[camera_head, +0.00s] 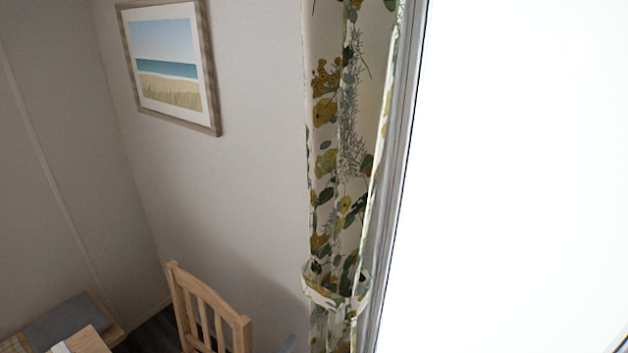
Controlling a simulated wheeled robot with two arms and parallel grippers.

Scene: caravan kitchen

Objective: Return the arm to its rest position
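Neither of my grippers shows in the head view, and I cannot make out either arm. Their pose and what they may hold are out of sight.
A wooden chair (205,318) stands by the wall at the bottom. A grey cushion (62,319) lies at the lower left beside light wood furniture. A leaf-patterned curtain (335,180) is tied back next to a bright window (510,170). A framed beach picture (168,65) hangs on the wall.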

